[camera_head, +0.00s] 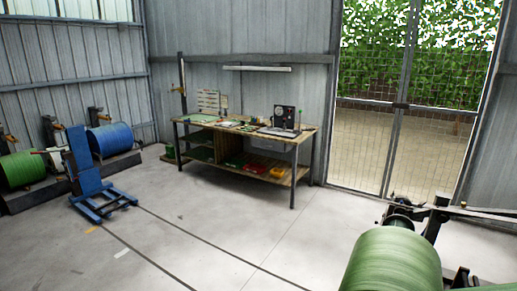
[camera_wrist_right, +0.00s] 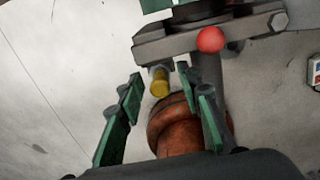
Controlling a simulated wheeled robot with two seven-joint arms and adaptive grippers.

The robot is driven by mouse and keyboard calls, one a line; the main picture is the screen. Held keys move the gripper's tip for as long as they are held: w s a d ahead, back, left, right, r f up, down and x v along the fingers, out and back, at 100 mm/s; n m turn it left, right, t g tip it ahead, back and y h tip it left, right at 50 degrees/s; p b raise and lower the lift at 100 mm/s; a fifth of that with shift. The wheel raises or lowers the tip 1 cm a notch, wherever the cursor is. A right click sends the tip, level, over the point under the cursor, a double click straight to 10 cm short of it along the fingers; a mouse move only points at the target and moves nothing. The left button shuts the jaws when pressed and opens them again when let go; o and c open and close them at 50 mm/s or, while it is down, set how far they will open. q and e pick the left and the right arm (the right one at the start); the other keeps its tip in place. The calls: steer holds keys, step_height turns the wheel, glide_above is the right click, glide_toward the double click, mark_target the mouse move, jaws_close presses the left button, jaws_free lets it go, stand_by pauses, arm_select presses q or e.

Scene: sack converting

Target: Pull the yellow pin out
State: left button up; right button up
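The yellow pin (camera_wrist_right: 160,86) shows in the right wrist view, with a pale collar at its upper end, below a grey metal bar (camera_wrist_right: 185,40). My right gripper (camera_wrist_right: 160,77) is open, its two green fingers on either side of the pin near the fingertips. I see a gap on the left side and a narrower one on the right; how deep the pin sits between the fingers I cannot tell. In the head view I make out neither the pin nor my grippers.
A red ball knob (camera_wrist_right: 211,39) and an orange-brown round part (camera_wrist_right: 178,130) are close to the right finger. In the head view, a green roll (camera_head: 393,262) is at lower right, a workbench (camera_head: 293,165) stands at the back, and a blue lift stand (camera_head: 86,165) is left. The middle floor is clear.

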arm_select(q)
steer(key=shift+r, duration=0.15)
stand_by(0.4)
arm_select(e)
steer(key=shift+c, duration=0.3)
jaws_close()
arm_select(q)
steer(key=shift+w+r, duration=0.1)
arm_select(e)
steer(key=shift+r, duration=0.15)
stand_by(0.3)
